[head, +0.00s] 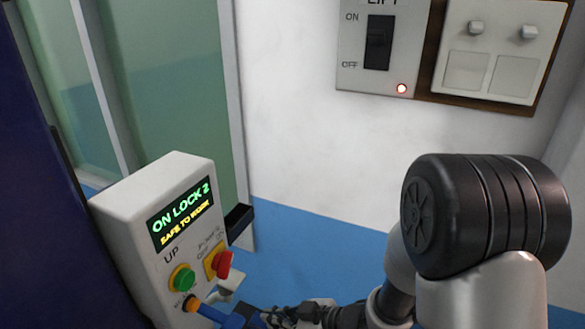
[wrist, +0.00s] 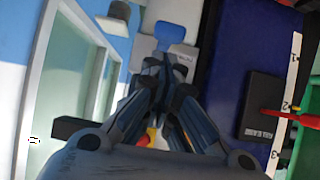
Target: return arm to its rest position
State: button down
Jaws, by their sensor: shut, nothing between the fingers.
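My gripper (wrist: 163,68) fills the middle of the wrist view, its dark fingers drawn together at the tips with nothing between them. In the head view my gripper (head: 278,317) is at the bottom edge, partly cut off, just right of the white control box (head: 125,215). The box has a lit display (head: 181,214) reading "ON LOCK 2, SAFE TO WORK", a green button (head: 182,278) and a red knob (head: 221,262).
A wall panel (head: 345,75) with a black ON/OFF switch and lit red lamp is at upper right, beside a white switch plate (head: 490,75). A glazed green panel (head: 180,80) stands at left. The wrist view shows a black box (wrist: 262,105) and a red lever (wrist: 290,116).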

jog(key=w+d+r+m+t+h+b, duration=0.25)
jog(key=d+h, duration=0.25)
jog(key=d, duration=0.3)
jog(key=w+d+r+m+t+h+b, duration=0.2)
jog(key=d+r+m+h+b, duration=0.15)
jog(key=d, duration=0.55)
jog(key=s+d+r+m+g+h+b, duration=0.25)
jog(key=s+d+m+h, duration=0.2)
jog(key=s, duration=0.45)
jog(key=s+a+f+m+g+y+b, duration=0.2)
jog(key=s+m+b, duration=0.1)
jog(key=s, duration=1)
jog(key=shift+a+y, duration=0.25)
jog(key=shift+y, duration=0.05)
jog(key=shift+f, duration=0.1)
